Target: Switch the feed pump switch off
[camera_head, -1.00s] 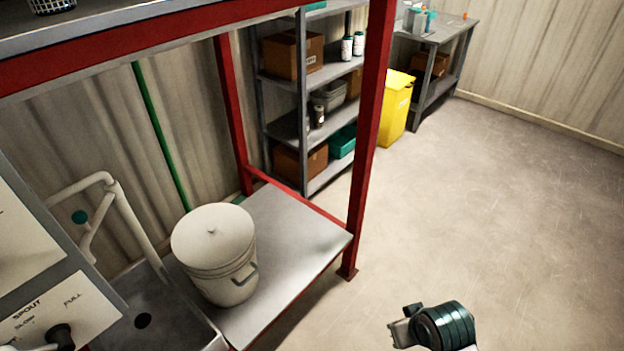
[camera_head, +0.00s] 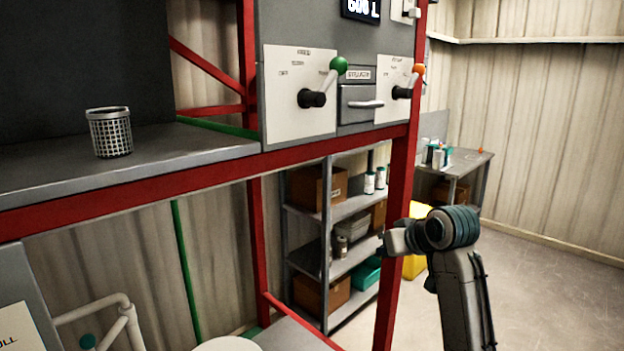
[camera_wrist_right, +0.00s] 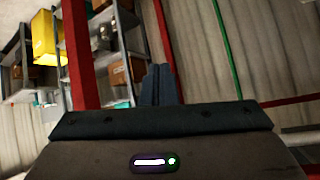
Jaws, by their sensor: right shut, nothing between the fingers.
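No label in the head view reads clearly as the feed pump, so I cannot tell which control is its switch. A white panel with an orange-knobbed lever (camera_head: 418,70) is on the grey cabinet at upper centre right. Left of it is a panel with a green-knobbed lever (camera_head: 338,65). A small plate with a control (camera_head: 411,10) is partly cut off at the top edge. My right gripper (camera_head: 386,246) is shut and empty, below these panels, by the red post. Its closed fingers show in the right wrist view (camera_wrist_right: 160,86). My left gripper is not in view.
A red frame post (camera_head: 402,190) stands beside my right gripper. A drawer handle (camera_head: 366,104) juts out between the panels. A wire basket (camera_head: 110,132) stands on the grey counter. Shelving (camera_head: 327,235) is behind the frame. Floor at right is open.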

